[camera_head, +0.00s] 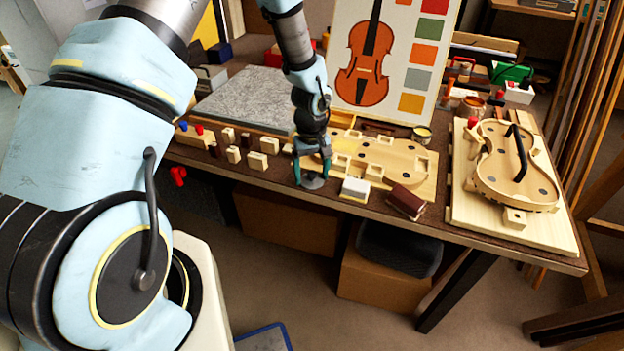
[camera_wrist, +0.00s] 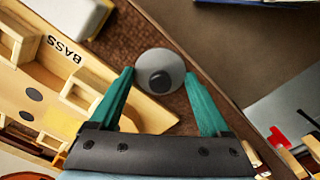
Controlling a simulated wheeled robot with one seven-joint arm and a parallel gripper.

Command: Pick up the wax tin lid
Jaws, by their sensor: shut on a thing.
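The wax tin lid (camera_wrist: 160,58) is a round grey disc with a dark round knob in the middle. In the wrist view it sits between the green fingertips of my gripper (camera_wrist: 159,78), which touch it on both sides. In the head view my gripper (camera_head: 312,172) points down near the front edge of the bench, shut on the lid (camera_head: 313,182) at its tips. I cannot tell whether the lid touches the bench top. A small open tin with yellowish contents (camera_head: 422,133) stands at the back of the bench.
A wooden mould board (camera_head: 385,158) lies just right of my gripper, with a white block (camera_head: 355,188) and a dark red block (camera_head: 405,202) in front. Small wooden blocks (camera_head: 257,160) stand to the left. A violin body (camera_head: 515,170) is at the right.

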